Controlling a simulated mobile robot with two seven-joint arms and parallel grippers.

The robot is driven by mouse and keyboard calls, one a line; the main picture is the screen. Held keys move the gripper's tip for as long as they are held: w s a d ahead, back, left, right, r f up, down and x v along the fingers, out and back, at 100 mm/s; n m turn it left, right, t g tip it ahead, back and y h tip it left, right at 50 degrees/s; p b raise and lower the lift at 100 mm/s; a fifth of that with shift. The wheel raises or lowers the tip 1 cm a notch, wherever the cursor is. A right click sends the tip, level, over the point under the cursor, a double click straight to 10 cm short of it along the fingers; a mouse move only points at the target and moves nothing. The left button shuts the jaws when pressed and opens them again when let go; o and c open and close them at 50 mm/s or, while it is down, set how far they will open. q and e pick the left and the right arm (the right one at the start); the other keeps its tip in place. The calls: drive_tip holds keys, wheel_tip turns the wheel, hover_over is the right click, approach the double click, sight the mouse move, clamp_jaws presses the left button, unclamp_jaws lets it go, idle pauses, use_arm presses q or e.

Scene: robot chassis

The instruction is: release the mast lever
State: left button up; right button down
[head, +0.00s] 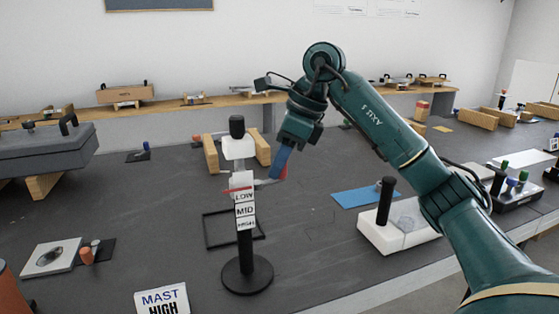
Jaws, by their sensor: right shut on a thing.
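The mast (244,240) stands upright on a round black base (246,275) on the dark table. It has a black knob (237,127) on top, a white block below that, and a label plate reading LOW, MID, HIGH. A red mark shows at the top of the plate, by LOW. The mast lever (263,182) sticks out to the right of the mast and has a red end. My right gripper (279,168) comes down from above and is shut on the lever at its red end. Its fingers partly hide the lever. My left gripper is not in view.
A sign (162,300) reading MAST HIGH stands in front. A white block with a black post (385,202) and a blue mat (362,196) lie to the right. Wooden blocks (211,153) stand behind the mast. A grey case (45,150) is at left.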

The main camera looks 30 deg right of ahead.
drive_tip(key=shift+w+r+n+p, duration=0.15)
drive_tip(key=shift+r+n+p, duration=0.15)
drive_tip(key=shift+p, duration=0.45)
drive_tip(key=shift+w+n+p, duration=0.1)
drive_tip(key=shift+n+p, duration=0.3)
drive_tip(key=shift+p, duration=0.15)
drive_tip(key=shift+w+g+p, duration=0.15)
drive_tip(key=shift+g+p, duration=0.15)
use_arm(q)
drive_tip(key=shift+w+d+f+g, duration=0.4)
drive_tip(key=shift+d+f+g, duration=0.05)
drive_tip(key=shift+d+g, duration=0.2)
use_arm(e)
drive_tip(key=shift+w+f+n+y, duration=0.1)
drive_tip(key=shift+f+n+y, duration=0.2)
drive_tip(key=shift+n, duration=0.2)
drive_tip(key=c, duration=1.3)
unclamp_jaws()
drive_tip(key=shift+o, duration=0.2)
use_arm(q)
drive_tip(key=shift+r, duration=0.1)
use_arm(e)
drive_tip(key=shift+r, duration=0.1)
